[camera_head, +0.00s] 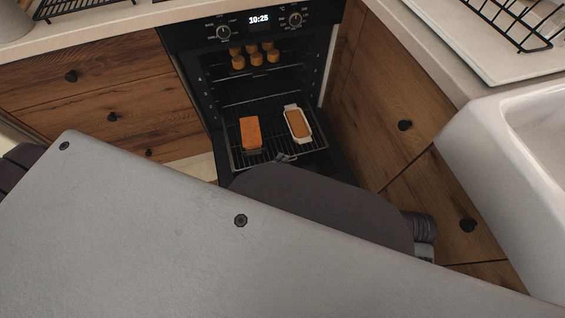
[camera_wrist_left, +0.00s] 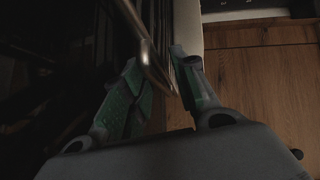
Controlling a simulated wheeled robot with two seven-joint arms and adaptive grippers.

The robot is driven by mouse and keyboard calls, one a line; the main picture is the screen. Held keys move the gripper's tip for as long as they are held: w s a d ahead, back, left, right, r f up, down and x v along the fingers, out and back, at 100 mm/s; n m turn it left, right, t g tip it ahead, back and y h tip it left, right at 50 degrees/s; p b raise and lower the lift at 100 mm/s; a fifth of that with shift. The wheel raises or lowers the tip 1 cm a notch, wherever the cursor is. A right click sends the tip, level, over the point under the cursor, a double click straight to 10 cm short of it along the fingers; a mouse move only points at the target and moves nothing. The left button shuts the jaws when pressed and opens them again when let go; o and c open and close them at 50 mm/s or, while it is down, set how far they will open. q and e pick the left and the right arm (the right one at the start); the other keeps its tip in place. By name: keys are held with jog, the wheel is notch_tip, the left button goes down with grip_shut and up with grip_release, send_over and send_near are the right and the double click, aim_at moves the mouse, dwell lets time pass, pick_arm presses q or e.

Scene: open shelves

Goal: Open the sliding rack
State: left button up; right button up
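The dark wire sliding rack (camera_head: 273,132) is in the oven (camera_head: 267,84), with its front edge at the oven's open mouth. A golden loaf (camera_head: 251,133) and a white dish with a golden loaf (camera_head: 297,124) rest on it. My left gripper (camera_head: 283,157) is at the middle of the rack's front edge, partly hidden by my arm. In the left wrist view its two green-padded fingers (camera_wrist_left: 160,75) stand apart on either side of a metal rack bar (camera_wrist_left: 148,52). A gap shows between the pads. My right gripper is not in view.
Several small golden items (camera_head: 256,56) sit on a higher level inside the oven. Wooden drawers with black knobs flank the oven on the left (camera_head: 90,95) and the right (camera_head: 385,105). A white sink (camera_head: 510,150) stands at the right. My own body hides the lower foreground.

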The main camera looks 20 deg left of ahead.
pick_arm(q)
jog(key=shift+s, duration=0.2)
jog(key=shift+v, duration=5.8)
jog(key=shift+s, duration=0.1)
